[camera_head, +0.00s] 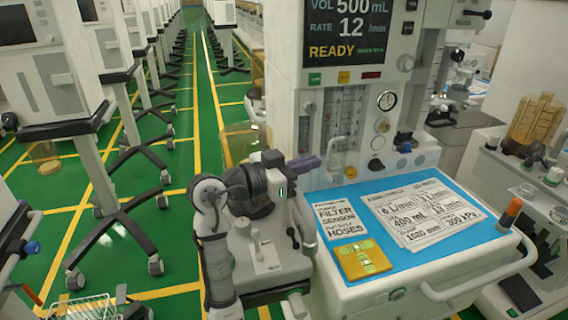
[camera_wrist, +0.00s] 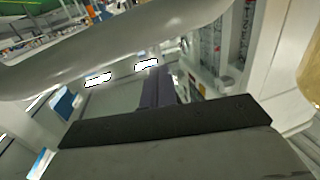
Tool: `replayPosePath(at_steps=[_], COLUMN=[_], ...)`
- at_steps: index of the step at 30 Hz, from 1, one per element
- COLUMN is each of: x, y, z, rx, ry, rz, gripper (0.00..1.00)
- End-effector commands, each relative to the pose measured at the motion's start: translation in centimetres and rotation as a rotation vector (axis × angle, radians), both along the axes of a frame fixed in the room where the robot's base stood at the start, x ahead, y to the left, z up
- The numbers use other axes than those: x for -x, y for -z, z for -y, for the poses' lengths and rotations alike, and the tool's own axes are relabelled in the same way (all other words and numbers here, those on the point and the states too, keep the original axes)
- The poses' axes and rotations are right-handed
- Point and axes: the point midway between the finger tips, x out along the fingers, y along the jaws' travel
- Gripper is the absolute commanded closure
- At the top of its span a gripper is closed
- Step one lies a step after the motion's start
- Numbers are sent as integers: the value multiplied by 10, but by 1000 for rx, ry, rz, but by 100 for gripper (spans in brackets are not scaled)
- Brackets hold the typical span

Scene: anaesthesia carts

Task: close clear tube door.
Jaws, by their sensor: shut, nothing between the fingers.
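My gripper (camera_head: 306,163) is beside the left front of the anaesthesia machine, just below and left of its flow-tube panel. Its dark purple fingers are together with nothing visible between them; they also show in the wrist view (camera_wrist: 155,88). The upright flow tubes (camera_head: 346,120) show on the machine's front, below the screen. I cannot clearly make out a clear door or its edge over them. Part of the panel also shows in the wrist view (camera_wrist: 243,35). Whether the fingers touch the machine I cannot tell.
A blue-topped work surface (camera_head: 375,232) with printed sheets and a yellow card (camera_head: 363,259) projects below the panel. An amber see-through container (camera_head: 243,143) is left of the machine. A curved handrail (camera_head: 480,286) is at front right. The green aisle (camera_head: 205,110) is open at left.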

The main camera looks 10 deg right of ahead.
Motion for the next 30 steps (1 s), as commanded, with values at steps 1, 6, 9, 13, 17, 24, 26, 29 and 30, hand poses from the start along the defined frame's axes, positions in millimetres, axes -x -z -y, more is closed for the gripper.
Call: replayPosePath(at_steps=[1, 6, 9, 13, 17, 24, 26, 29, 30], x=[-1, -5, -5, -5, -5, 0, 2, 5, 6], y=[-2, -1, 0, 1, 1, 2, 2, 2, 2], z=[7, 19, 21, 21, 21, 33, 37, 48, 52], rx=[0, 0, 0, 0, 0, -4, -3, 0, 1], ry=[3, 1, 0, 0, 0, -81, -110, -132, -131], rz=[-1, 0, 0, 0, 0, 0, 2, 3, 2], gripper=[100, 100, 100, 100, 100, 100, 100, 100, 100])
